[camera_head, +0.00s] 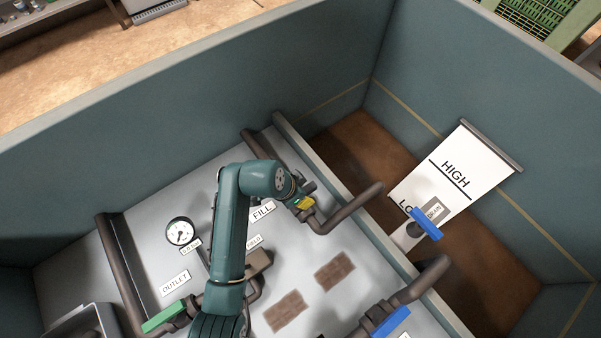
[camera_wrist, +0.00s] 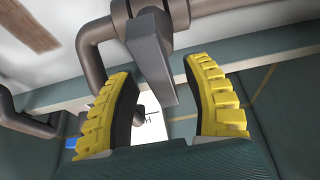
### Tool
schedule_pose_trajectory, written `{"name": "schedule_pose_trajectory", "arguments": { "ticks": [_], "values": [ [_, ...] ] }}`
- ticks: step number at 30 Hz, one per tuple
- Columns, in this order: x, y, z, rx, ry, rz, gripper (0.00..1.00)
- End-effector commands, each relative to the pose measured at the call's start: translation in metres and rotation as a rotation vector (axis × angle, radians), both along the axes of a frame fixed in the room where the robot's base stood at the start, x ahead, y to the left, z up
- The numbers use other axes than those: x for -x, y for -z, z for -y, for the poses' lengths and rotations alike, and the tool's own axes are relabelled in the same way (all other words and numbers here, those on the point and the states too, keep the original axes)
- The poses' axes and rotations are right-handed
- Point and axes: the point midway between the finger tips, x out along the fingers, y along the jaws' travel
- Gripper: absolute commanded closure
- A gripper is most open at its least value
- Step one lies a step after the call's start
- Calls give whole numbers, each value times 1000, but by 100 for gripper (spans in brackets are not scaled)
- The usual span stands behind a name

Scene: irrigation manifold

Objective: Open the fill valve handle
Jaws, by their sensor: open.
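My gripper (camera_head: 303,203) is beside the FILL label (camera_head: 262,209), at the brown pipe (camera_head: 345,208) that bends over the divider wall. In the wrist view my gripper (camera_wrist: 161,78) is open, with its two yellow ribbed fingers spread apart. A dark grey tapered handle (camera_wrist: 150,52), which looks like the fill valve handle, hangs from the pipe (camera_wrist: 95,55) and reaches down between the fingers. A gap shows on both sides of it; I cannot tell whether it is at finger depth. In the head view my gripper and arm largely hide the handle.
A green handle (camera_head: 165,317) is near the OUTLET label (camera_head: 175,283). Blue handles are at the lower right (camera_head: 390,322) and before the HIGH/LOW board (camera_head: 427,222). A pressure gauge (camera_head: 180,232) is on the panel. Teal walls (camera_head: 190,100) surround the bay.

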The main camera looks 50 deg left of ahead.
Motion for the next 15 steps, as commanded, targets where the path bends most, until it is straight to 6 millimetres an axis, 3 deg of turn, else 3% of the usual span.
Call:
{"name": "schedule_pose_trajectory", "arguments": {
  "ticks": [8,15],
  "values": [
    [-1,1,0,0,0,0,53],
    [0,1,0,0,0,0,98]
  ]
}}
